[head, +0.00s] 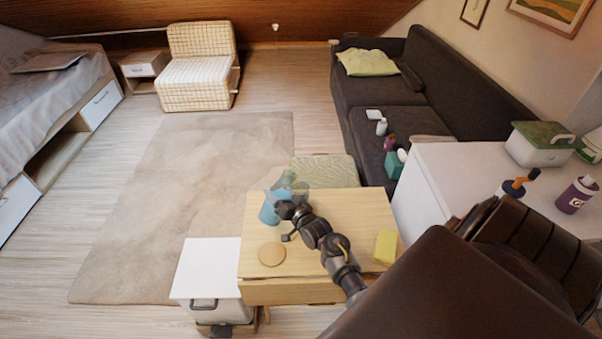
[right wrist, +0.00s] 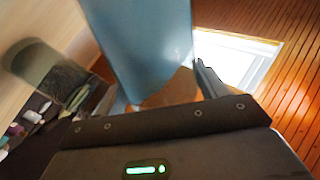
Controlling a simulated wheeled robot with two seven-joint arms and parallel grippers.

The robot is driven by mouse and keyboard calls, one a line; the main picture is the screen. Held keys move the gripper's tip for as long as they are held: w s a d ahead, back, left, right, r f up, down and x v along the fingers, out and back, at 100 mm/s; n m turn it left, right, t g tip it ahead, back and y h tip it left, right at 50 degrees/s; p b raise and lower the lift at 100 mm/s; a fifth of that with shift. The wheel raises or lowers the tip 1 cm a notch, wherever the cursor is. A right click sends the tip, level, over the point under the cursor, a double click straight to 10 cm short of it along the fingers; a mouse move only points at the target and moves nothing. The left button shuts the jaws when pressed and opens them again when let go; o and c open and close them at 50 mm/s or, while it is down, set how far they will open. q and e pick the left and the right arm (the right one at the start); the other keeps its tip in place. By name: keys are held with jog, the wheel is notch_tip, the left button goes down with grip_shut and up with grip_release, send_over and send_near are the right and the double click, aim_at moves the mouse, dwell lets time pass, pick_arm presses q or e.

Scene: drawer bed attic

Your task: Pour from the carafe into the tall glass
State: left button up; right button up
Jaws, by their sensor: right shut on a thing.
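My right gripper (head: 281,209) reaches over the wooden table and is shut on a blue, see-through vessel (head: 269,210) that looks like the carafe. In the right wrist view the blue vessel (right wrist: 140,45) fills the upper middle, with a dark finger (right wrist: 208,78) along its right side. In the head view a faint grey-green, see-through shape (head: 286,184) overlaps its top; I cannot tell if this is the tall glass or part of the carafe. No separate tall glass can be made out. My left gripper is not in view.
A round tan coaster (head: 272,254) and a yellow block (head: 386,247) lie on the wooden table (head: 338,212). A pale green-topped stool (head: 325,171) stands behind it. A white-topped unit (head: 207,266) is at its left, a white cabinet (head: 455,170) at its right.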

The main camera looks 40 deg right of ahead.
jog(key=shift+d+r+p, duration=0.1)
jog(key=shift+r+p, duration=0.2)
jog(key=shift+r, duration=0.4)
jog(key=shift+m, duration=0.9)
notch_tip(320, 180, down, 4)
jog(key=b, duration=0.3)
jog(key=shift+f+b, duration=0.15)
jog(key=shift+b, duration=0.2)
jog(key=shift+f, duration=0.15)
jog(key=shift+r, duration=0.3)
jog(key=shift+y, duration=0.3)
jog(key=shift+a+m+p, duration=0.2)
jog(key=shift+m+p, duration=0.1)
jog(key=shift+m, duration=0.1)
jog(key=shift+a+r+m+g+y+p, duration=0.2)
jog(key=shift+r+m+p, duration=0.15)
jog(key=shift+m, duration=0.25)
jog(key=shift+a+r+m+g+y+p, duration=0.15)
jog(key=shift+r+m+p, duration=0.15)
jog(key=shift+m, duration=0.3)
jog(key=shift+f+m, duration=0.1)
jog(key=shift+m, duration=0.7)
jog(key=shift+r, duration=0.2)
